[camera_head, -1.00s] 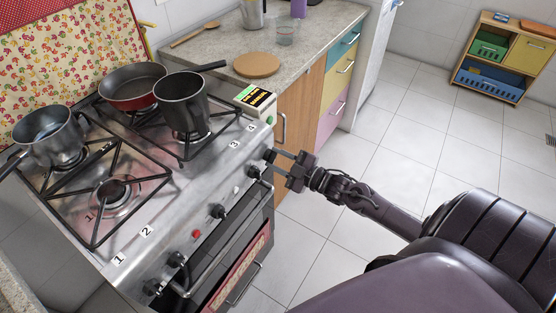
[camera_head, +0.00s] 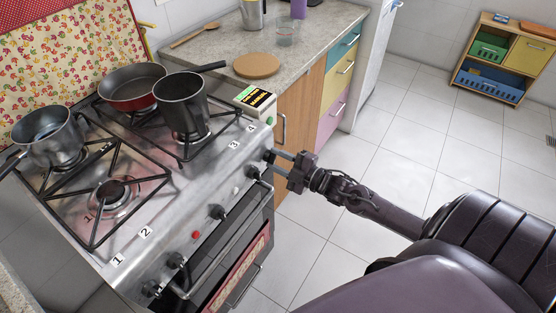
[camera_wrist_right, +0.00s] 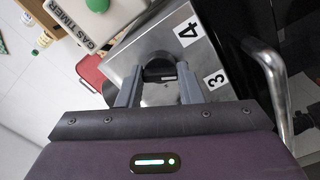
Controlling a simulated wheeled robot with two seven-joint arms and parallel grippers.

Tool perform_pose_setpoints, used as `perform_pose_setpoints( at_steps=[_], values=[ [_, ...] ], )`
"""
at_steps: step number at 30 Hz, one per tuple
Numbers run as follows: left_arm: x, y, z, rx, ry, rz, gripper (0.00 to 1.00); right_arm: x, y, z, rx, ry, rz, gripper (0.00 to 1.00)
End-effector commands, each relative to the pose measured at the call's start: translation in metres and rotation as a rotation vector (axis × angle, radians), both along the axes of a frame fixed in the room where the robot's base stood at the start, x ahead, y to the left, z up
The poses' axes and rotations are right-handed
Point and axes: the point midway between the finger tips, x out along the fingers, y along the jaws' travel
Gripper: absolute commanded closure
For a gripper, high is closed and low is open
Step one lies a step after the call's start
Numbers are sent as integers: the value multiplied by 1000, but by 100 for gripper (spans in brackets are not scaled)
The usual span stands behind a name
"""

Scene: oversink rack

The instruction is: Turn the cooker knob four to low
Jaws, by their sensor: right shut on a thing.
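The cooker (camera_head: 205,185) has a steel front panel with number labels 1 to 4 and a row of black knobs. Knob four (camera_head: 268,155) is the far one, below the label 4 (camera_head: 251,128). My right gripper (camera_head: 273,157) reaches it from the right, its fingers shut on the knob. In the right wrist view, the two grey fingers (camera_wrist_right: 158,82) stand on either side of the dark round knob (camera_wrist_right: 158,71), by the labels 4 and 3. The fingers partly hide the knob, and I cannot read its setting. My left gripper is not in view.
A gas timer box (camera_head: 256,101) stands at the cooker's far right corner. A dark pot (camera_head: 183,103), a red pan (camera_head: 132,88) and a steel saucepan (camera_head: 48,137) stand on the burners. The oven handle (camera_head: 225,240) runs below the knobs. The floor to the right is clear.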

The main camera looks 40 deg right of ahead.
Motion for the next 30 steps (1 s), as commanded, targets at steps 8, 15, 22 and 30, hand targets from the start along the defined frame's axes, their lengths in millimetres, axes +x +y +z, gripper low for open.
perform_pose_setpoints(
  at_steps=[8, 15, 22, 30],
  values=[
    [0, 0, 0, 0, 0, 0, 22, 0, 0, -1, 2, 2, 0, 45],
    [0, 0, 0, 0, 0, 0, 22, 0, 0, 0, 2, 1, 0, 45],
    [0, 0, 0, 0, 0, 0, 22, -19, -7, -2, 0, 4, 0, 45],
    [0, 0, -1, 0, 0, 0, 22, -58, -23, -2, 1, 4, 0, 45]
  ],
)
